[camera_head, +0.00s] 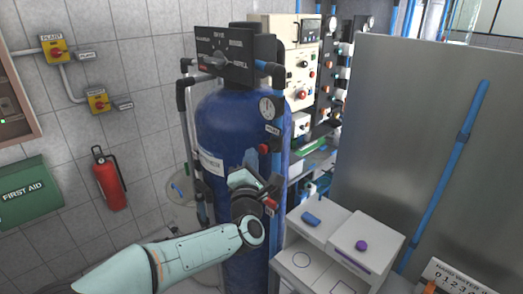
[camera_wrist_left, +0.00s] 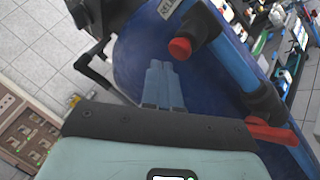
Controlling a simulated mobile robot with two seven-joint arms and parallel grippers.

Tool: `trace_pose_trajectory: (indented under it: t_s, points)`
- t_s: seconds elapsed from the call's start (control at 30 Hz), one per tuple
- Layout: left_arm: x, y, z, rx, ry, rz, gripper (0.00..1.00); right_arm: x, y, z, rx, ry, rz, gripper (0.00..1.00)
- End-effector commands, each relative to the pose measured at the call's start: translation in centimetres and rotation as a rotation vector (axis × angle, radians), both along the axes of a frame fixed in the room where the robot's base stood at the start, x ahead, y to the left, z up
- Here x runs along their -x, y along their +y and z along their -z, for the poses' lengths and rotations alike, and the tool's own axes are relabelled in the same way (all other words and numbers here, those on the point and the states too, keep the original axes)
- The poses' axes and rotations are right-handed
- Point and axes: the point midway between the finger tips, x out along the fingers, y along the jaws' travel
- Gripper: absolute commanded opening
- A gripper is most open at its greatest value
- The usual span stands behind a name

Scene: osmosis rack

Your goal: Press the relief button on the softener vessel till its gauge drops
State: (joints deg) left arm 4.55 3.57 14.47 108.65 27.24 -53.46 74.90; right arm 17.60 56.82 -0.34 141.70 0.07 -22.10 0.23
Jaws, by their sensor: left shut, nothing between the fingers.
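The softener vessel (camera_head: 236,125) is a tall blue tank in the middle of the head view; its blue wall (camera_wrist_left: 135,60) fills much of the left wrist view. Its round white gauge (camera_head: 267,107) is on the upper right front; the needle is too small to read. My right gripper is out of view.
A red lever (camera_wrist_left: 272,132) sits on the blue pipe right of the fingers. A black control head (camera_head: 225,50) tops the vessel. A white bench (camera_head: 300,262) with a purple knob and a large grey panel (camera_head: 405,150) stand right. A fire extinguisher (camera_head: 110,182) hangs left.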

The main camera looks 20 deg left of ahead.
Motion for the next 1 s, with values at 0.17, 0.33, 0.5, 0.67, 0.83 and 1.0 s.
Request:
trace_pose_trajectory:
  t_s: [0.17, 0.33, 0.5, 0.67, 0.83, 1.0]
  points:
    - [0.00, 0.00, 0.00, 0.000, 0.000, 0.000, 0.00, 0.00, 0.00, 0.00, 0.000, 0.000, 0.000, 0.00]
    - [0.00, 0.00, 0.00, 0.000, 0.000, 0.000, 0.00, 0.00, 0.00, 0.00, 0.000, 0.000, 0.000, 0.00]
    - [0.00, 0.00, 0.01, 0.000, 0.000, 0.000, 0.00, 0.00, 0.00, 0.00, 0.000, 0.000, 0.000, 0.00]
    - [-0.25, -0.12, 0.09, 0.001, 0.000, 0.001, 0.00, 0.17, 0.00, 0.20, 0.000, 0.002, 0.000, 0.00]
    - [-0.74, -0.32, 0.11, 0.001, 0.000, 0.001, 0.00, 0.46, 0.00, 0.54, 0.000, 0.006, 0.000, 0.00]
    - [-0.79, -0.33, 0.02, 0.000, 0.000, 0.000, 0.00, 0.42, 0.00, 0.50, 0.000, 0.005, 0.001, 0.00]
